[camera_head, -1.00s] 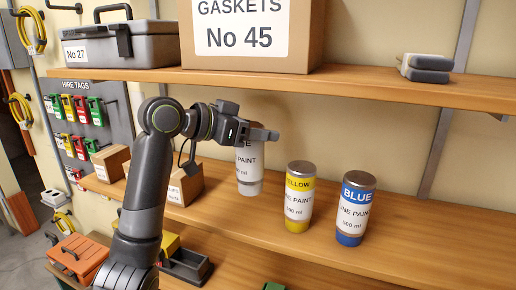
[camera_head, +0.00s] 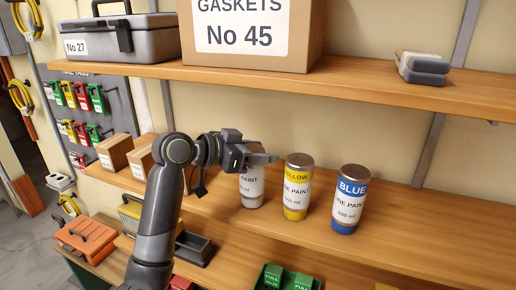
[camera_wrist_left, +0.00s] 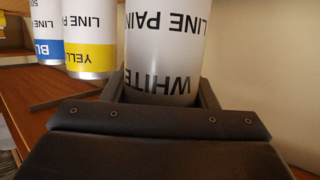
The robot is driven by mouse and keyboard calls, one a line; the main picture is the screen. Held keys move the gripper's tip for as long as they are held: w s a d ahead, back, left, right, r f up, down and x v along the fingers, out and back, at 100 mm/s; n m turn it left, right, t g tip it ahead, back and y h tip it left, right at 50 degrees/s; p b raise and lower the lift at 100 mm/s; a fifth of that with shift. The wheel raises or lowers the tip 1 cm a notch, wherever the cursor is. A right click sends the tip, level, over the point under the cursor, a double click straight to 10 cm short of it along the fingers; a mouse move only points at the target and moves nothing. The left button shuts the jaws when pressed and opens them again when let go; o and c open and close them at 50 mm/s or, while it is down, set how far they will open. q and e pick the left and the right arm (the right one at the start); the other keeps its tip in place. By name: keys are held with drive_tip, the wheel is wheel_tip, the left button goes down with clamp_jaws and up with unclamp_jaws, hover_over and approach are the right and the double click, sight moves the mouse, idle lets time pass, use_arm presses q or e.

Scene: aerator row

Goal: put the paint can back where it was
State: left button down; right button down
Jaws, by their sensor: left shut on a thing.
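The white paint can (camera_head: 252,188) stands upright at the left end of the row on the lower shelf. My left gripper (camera_head: 262,158) is shut around its upper part and hides its top. In the left wrist view the can (camera_wrist_left: 165,50) sits between the two fingers, with its WHITE label upside down in the picture. Its base looks level with the row; I cannot tell whether it touches the shelf. The yellow can (camera_head: 297,188) stands just to its right, and the blue can (camera_head: 349,200) stands further right. My right gripper is not in view.
The upper shelf (camera_head: 370,82) holds a gaskets box (camera_head: 255,55), a grey toolbox (camera_head: 120,38) and a grey block (camera_head: 423,68). Small cardboard boxes (camera_head: 115,152) stand left of my arm. The lower shelf (camera_head: 440,225) is clear right of the blue can.

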use_arm(q)
drive_tip(key=shift+f, duration=0.1)
drive_tip(key=c, duration=0.6)
unclamp_jaws()
drive_tip(key=shift+o, duration=0.2)
drive_tip(key=shift+r, duration=0.25)
drive_tip(key=b+v, duration=0.4)
drive_tip(key=v, duration=0.8)
